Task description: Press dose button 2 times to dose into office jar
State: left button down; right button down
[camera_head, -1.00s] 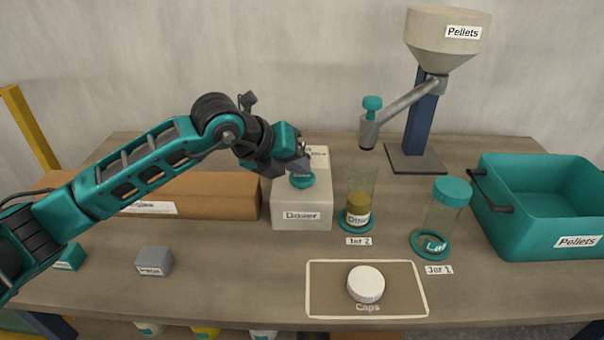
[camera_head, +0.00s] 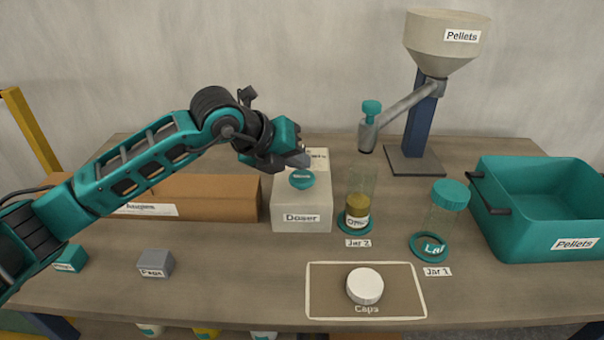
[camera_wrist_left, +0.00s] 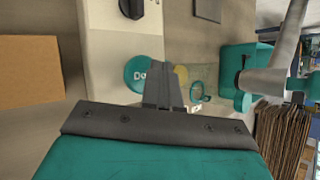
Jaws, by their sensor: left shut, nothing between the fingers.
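The doser (camera_head: 302,208) is a light grey box with a round teal dose button (camera_head: 302,180) on its top. My left gripper (camera_head: 303,158) is shut and empty, just above and behind the button in the head view. In the left wrist view the closed fingers (camera_wrist_left: 162,88) overlap the right edge of the teal button (camera_wrist_left: 140,74); I cannot tell a touch from a gap. The office jar (camera_head: 358,205) is clear, partly filled with olive-brown contents, and stands open on a teal ring labelled Jar 2, right of the doser. My right gripper is out of view.
A teal-lidded jar (camera_head: 440,215) stands at the Jar 1 ring. A white cap (camera_head: 365,286) lies on the Caps mat (camera_head: 325,298). The pellet hopper (camera_head: 447,40) has a spout reaching above Jar 2. A teal pellets bin (camera_head: 570,220) is at right, a long cardboard box (camera_head: 200,192) at left.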

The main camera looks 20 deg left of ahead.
aim_at(297, 178)
pick_arm(q)
jog(key=shift+r, duration=0.1)
